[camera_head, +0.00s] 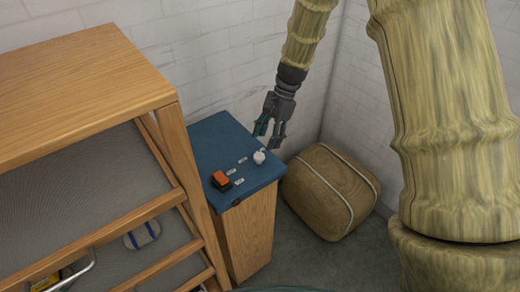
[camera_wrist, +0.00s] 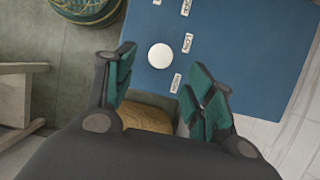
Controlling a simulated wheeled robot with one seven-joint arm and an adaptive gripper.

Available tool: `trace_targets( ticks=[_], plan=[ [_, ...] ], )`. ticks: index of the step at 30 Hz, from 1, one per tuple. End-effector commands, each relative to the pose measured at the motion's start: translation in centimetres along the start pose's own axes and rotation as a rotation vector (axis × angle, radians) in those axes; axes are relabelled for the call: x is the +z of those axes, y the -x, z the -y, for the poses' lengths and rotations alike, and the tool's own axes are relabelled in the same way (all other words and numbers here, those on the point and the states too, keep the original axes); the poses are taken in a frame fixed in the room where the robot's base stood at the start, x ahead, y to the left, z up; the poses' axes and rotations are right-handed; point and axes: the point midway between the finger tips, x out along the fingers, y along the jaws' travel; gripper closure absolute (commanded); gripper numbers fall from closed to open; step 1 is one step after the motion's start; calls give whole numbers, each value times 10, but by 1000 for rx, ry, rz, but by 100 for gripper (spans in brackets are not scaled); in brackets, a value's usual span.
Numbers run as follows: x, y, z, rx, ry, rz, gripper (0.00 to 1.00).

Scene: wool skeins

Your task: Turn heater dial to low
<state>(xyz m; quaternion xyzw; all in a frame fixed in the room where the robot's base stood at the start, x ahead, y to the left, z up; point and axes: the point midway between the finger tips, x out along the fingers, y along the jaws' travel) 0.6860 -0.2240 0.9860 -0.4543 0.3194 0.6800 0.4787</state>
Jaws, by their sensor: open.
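The heater dial is probably the white round knob (camera_head: 259,156) on the blue top (camera_head: 215,138) of a small wooden cabinet. It also shows in the wrist view (camera_wrist: 160,56); I cannot make out a pointer on it. Small white labels (camera_wrist: 188,43) lie beside it, too small to read surely. My gripper (camera_head: 267,139) is open and empty, just behind and above the knob in the head view. In the wrist view its green-padded fingers (camera_wrist: 162,74) are spread, with the knob showing between and beyond their tips. I see no contact.
An orange-red block-shaped part (camera_head: 221,180) sits at the front left of the blue top. A wooden shelf unit (camera_head: 70,85) stands close at the left. A brown strapped bale (camera_head: 330,190) lies on the floor at right. White brick walls close the corner behind.

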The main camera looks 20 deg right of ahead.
Motion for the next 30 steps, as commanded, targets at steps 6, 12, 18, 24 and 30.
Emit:
trace_targets(
  ticks=[6,12,18,24,30],
  plan=[
    [2,-34,0,3,1,1,46],
    [2,-54,1,2,2,0,46],
    [2,-64,2,1,5,-1,46],
    [2,-64,2,1,5,-1,46],
    [2,-64,2,1,4,-1,70]
  ],
)
